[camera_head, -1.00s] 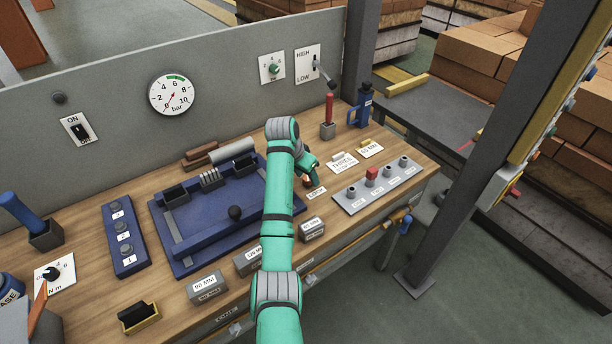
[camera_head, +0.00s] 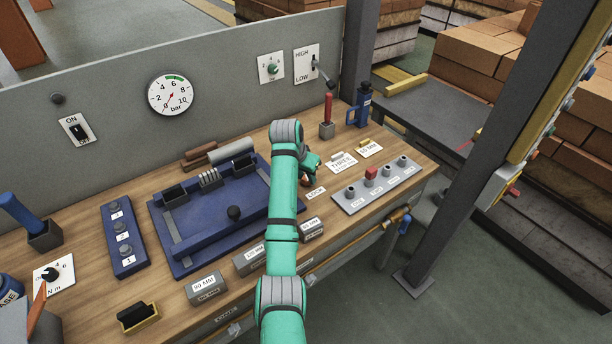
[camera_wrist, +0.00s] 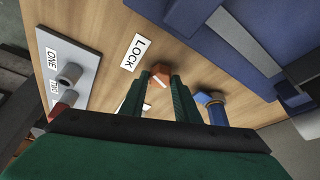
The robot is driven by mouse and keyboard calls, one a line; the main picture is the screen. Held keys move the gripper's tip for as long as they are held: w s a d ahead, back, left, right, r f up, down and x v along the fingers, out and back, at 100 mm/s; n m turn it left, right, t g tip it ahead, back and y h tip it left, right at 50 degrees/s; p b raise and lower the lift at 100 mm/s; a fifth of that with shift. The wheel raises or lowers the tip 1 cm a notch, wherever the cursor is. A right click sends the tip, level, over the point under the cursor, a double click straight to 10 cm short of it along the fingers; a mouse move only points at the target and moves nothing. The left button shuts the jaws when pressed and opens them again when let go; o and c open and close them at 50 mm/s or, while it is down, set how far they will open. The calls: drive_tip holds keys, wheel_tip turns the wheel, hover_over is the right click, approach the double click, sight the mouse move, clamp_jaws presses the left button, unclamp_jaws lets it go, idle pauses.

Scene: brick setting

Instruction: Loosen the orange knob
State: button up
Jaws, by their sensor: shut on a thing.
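The orange knob (camera_wrist: 160,74) is a small faceted piece with a pale line on its face, next to the white LOCK label (camera_wrist: 134,52) on the wooden bench top. My gripper (camera_wrist: 158,82) points down at the bench, with its two green fingers on either side of the knob, shut on it. In the head view my gripper (camera_head: 307,176) is beside the LOCK label (camera_head: 316,192), right of the blue fixture. The knob is mostly hidden there behind the gripper.
The blue fixture (camera_head: 181,244) with a black ball handle lies left of my arm. A grey plate with several posts (camera_head: 354,206) is to the right. Grey labelled blocks (camera_head: 207,289) line the front edge. A red-handled tool (camera_head: 329,108) stands behind.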

drive_tip(key=n, duration=0.2)
drive_tip(key=n+y, duration=0.2)
drive_tip(key=n, duration=0.1)
drive_tip(key=shift+d+r+n+t, duration=0.1)
drive_tip(key=shift+d+n+t, duration=0.2)
drive_tip(key=shift+d, duration=0.05)
drive_tip(key=n+y, duration=0.2)
drive_tip(key=n, duration=0.3)
drive_tip(key=shift+d, duration=0.1)
drive_tip(key=n+g+y, duration=0.1)
drive_tip(key=n, duration=0.4)
drive_tip(key=shift+w+d+n+g+y, duration=0.1)
drive_tip(key=shift+n+g+y, duration=0.3)
drive_tip(key=n+g, duration=0.1)
drive_tip(key=n, duration=0.3)
drive_tip(key=shift+w+n+g+y, duration=0.15)
drive_tip(key=shift+n+g+y, duration=0.15)
drive_tip(key=shift+n+g, duration=0.1)
drive_tip(key=o, duration=1)
drive_tip(key=shift+o, duration=0.2)
